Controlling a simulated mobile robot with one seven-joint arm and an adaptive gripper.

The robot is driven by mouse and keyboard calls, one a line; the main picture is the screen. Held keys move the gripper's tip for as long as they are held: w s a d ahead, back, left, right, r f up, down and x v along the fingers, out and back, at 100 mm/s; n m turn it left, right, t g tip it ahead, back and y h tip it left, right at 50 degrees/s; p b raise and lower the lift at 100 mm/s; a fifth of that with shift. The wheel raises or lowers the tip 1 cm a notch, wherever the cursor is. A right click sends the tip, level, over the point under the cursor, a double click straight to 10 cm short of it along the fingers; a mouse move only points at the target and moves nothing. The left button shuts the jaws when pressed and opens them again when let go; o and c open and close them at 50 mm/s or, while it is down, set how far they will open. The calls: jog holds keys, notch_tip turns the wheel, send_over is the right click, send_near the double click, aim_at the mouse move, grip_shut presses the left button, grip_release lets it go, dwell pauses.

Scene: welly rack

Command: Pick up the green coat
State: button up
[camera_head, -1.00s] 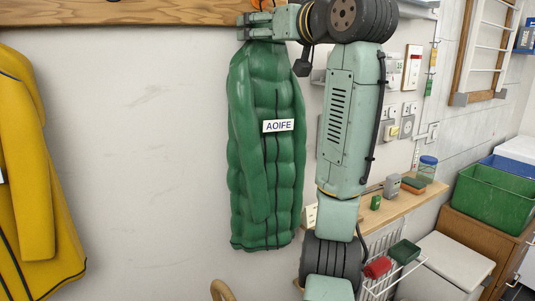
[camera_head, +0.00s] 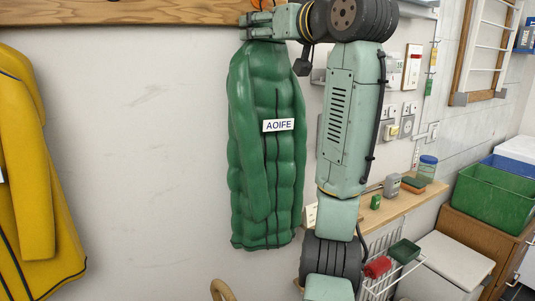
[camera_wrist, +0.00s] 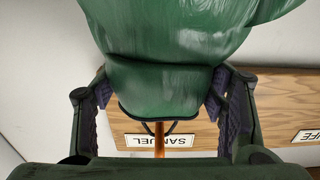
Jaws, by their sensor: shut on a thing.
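The green coat (camera_head: 265,150) is quilted and hangs long against the white wall, with an AOIFE label on its front. My gripper (camera_head: 258,24) is at the coat's top, just under the wooden rail (camera_head: 130,10). In the wrist view, the green coat (camera_wrist: 170,85) is between the two fingers of my gripper (camera_wrist: 160,100), which are shut on its upper part. A thin brown peg (camera_wrist: 159,140) and a dark loop show just beyond the coat's edge. I cannot tell whether the loop is still on the peg.
A yellow coat (camera_head: 30,170) hangs at the left. The wrist view shows a SAMUEL name plate (camera_wrist: 160,140) and a partly cut-off plate on the rail. A shelf (camera_head: 400,205) with small items and a green crate (camera_head: 490,200) are at the right. The wall between the coats is bare.

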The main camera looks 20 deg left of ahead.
jog(key=shift+r, duration=0.15)
jog(key=shift+c, duration=0.2)
jog(key=shift+r+b, duration=0.3)
jog(key=shift+r, duration=0.4)
jog(key=shift+s+d+f+b, duration=0.1)
jog(key=shift+s+d+b, duration=0.25)
jog(key=shift+s+d, duration=0.2)
jog(key=b+v, duration=0.5)
jog(key=v, duration=1.1)
jog(key=shift+d, duration=0.2)
jog(key=shift+s, duration=0.1)
